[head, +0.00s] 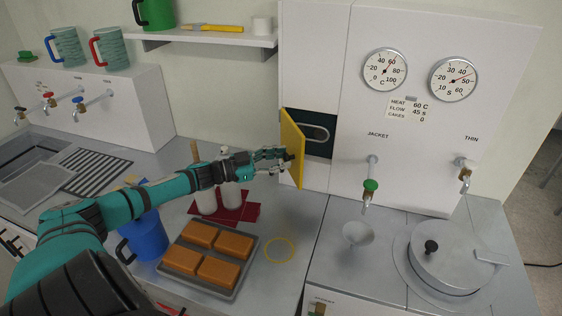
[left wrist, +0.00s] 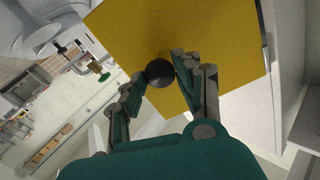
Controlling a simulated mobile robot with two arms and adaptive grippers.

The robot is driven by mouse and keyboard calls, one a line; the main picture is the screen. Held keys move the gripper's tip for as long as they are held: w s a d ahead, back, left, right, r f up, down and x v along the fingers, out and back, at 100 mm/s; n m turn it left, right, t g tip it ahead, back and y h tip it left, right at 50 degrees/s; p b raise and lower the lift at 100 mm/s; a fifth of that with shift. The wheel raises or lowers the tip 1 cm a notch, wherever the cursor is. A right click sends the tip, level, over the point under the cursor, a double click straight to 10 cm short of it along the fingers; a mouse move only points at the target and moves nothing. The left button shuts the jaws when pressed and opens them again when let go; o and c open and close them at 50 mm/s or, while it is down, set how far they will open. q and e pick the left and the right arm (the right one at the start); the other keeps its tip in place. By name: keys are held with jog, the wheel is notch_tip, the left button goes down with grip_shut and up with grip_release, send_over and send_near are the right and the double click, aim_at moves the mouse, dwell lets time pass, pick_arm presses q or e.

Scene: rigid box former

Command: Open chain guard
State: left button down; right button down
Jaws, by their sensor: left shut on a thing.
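The chain guard (head: 293,148) is a yellow hinged panel on the white machine front. It stands swung out from a dark opening (head: 321,133), in which part of a chain loop shows. In the left wrist view the yellow panel (left wrist: 215,35) fills the upper middle, with a round black knob (left wrist: 159,73) on its face. My left gripper (head: 287,157) is at the panel's knob. In the left wrist view its two fingers (left wrist: 160,80) are closed around the knob from both sides. My right gripper is in neither view.
Below my left arm lie a tray (head: 237,292) of orange blocks, a blue jug (head: 147,237), white containers on a red mat (head: 247,212) and a yellow ring (head: 293,252). Right of the panel are a green-handled tap (head: 370,186), a funnel (head: 357,234) and a round lidded vessel (head: 452,266).

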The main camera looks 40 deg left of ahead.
pick_arm(q)
jog(key=c, duration=0.9)
grip_release()
jog(key=shift+w, duration=0.1)
jog(key=shift+v, duration=6)
